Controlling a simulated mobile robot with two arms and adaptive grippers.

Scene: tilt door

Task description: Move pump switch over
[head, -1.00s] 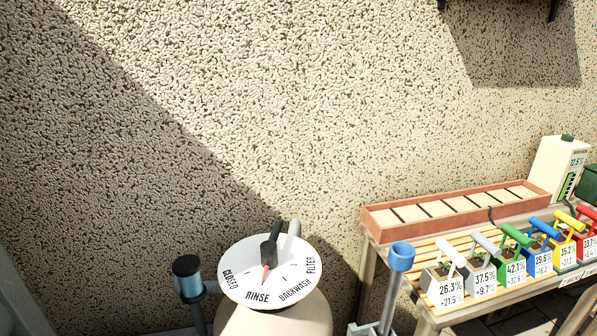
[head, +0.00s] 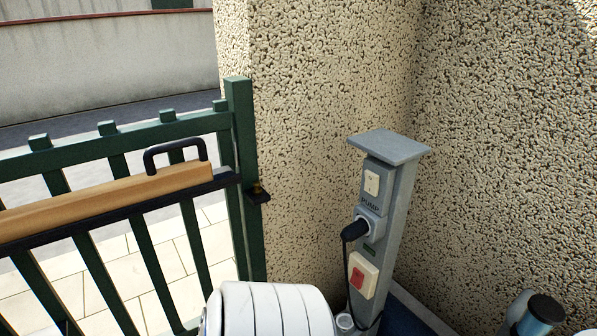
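A grey post (head: 395,205) with a flat cap stands in front of the wall corner, right of centre. It carries a small white switch (head: 371,182) at the top, above the label PUMP. Below the label a black plug (head: 355,231) sits in a socket, with a black cable hanging down. Lower on the post is a cream box (head: 367,268) with a red rocker (head: 357,278). Which way either switch is set is too small to tell. Neither of my grippers shows in the view.
A green gate (head: 242,150) with a wooden rail (head: 110,196) and black handle (head: 178,150) stands at the left. A white ribbed rounded shape (head: 265,308) is low in front of the post. Textured walls close the corner.

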